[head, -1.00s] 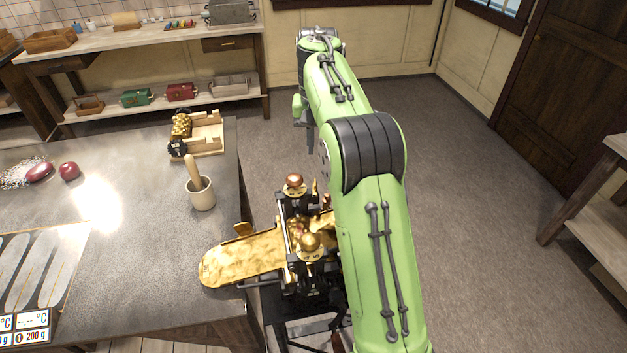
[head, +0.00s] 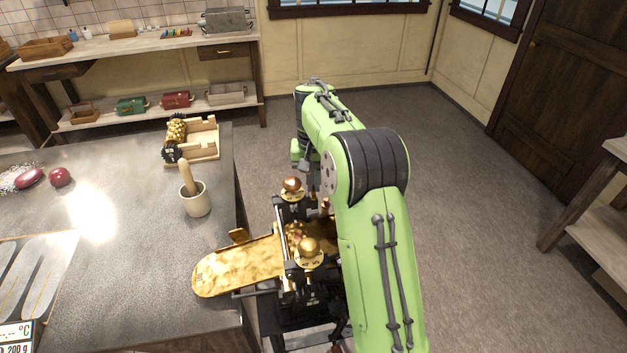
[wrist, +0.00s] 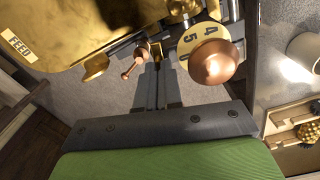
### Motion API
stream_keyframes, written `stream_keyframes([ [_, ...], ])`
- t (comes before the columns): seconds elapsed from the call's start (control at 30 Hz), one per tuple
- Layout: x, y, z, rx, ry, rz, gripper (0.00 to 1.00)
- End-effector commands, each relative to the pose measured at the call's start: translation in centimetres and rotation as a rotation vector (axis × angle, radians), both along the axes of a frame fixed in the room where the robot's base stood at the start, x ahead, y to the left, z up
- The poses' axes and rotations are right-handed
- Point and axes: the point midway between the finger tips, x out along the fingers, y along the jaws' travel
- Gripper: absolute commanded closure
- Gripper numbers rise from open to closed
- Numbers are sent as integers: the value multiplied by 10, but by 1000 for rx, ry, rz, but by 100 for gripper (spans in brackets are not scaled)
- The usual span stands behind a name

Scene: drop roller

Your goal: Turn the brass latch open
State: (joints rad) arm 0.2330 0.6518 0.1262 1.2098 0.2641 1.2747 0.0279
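The roller machine (head: 235,268), brass with black frame parts, stands at the end of the table. In the wrist view, a small brass piece with a thin copper-ended lever (wrist: 132,69) sits at the machine's edge; it looks like the latch. My gripper (wrist: 157,68) has its two grey fingers close together, with their tips at this brass piece. Whether they touch or clasp it is hidden. A round copper knob (wrist: 213,62) over a numbered dial is just right of the fingers. In the head view my gripper (head: 312,190) points down behind the machine, beside the copper knob (head: 291,184).
A mortar with pestle (head: 195,198) and a wooden stand with a brass roller (head: 205,140) are on the grey table (head: 120,245). A shelf (head: 150,45) with boxes lines the back wall. Open floor (head: 460,200) lies right of my arm.

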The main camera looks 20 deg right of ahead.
Motion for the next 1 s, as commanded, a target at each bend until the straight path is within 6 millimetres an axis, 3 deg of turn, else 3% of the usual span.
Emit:
stream_keyframes([
  [0.13, 0, 0, 1, 0, 0, 22, 100],
  [0.37, 0, 1, 3, 0, 1, 216, 100],
  [0.63, 1, 1, 1, -1, -3, 232, 100],
  [0.7, 1, 1, 1, -1, -3, 231, 86],
  [1.0, 1, 1, 2, -1, -2, 229, 84],
])
